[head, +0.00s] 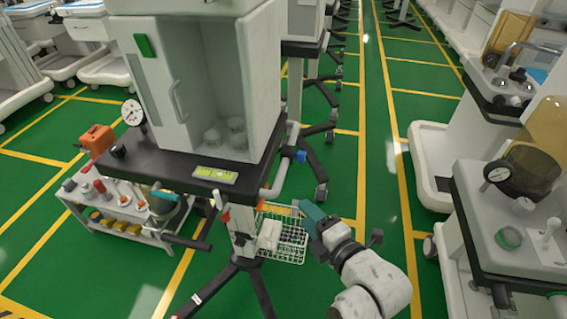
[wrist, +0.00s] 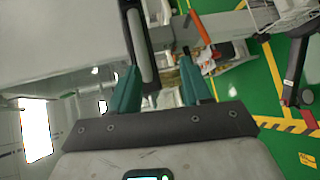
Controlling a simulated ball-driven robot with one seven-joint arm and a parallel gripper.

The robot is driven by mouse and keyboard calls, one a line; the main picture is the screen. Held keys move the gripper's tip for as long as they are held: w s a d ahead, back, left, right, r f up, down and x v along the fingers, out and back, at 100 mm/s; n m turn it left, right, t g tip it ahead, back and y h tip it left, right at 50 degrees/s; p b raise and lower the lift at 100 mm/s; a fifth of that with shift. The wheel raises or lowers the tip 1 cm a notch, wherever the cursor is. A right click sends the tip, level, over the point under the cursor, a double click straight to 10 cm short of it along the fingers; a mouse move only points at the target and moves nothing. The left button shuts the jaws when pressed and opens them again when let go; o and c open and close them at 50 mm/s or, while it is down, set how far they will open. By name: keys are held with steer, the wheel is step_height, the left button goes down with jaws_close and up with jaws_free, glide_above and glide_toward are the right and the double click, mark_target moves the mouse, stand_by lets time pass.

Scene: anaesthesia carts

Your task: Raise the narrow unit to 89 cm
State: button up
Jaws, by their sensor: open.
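The narrow unit appears to be the grey cabinet (head: 161,75) on a dark shelf (head: 165,168), carried by a slim column (head: 240,222) above a dark legged base. A yellow-green label or level (head: 215,175) sits on the shelf's front edge. A grey bar handle (head: 277,177) with a blue knob (head: 300,157) is at its right side, and a small red-tipped lever (head: 226,215) is by the column. My gripper (head: 309,216), with teal fingers, is right of the column beside the wire basket. In the wrist view my gripper (wrist: 160,92) is open, with nothing clearly held.
The wire basket (head: 291,244) hangs by the column, close to my gripper. A low cart (head: 125,208) with bottles and an orange box (head: 97,139) stands left. A green aisle (head: 385,190) with yellow lines lies between.

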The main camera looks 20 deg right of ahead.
steer(key=shift+n+t, duration=0.3)
steer(key=shift+n, duration=0.2)
steer(key=w, duration=0.3)
steer(key=w+a+r, duration=0.1)
steer(key=w, duration=0.3)
steer(key=w+a+p, duration=0.1)
steer(key=w, duration=0.3)
steer(key=shift+r, duration=0.15)
jaws_close()
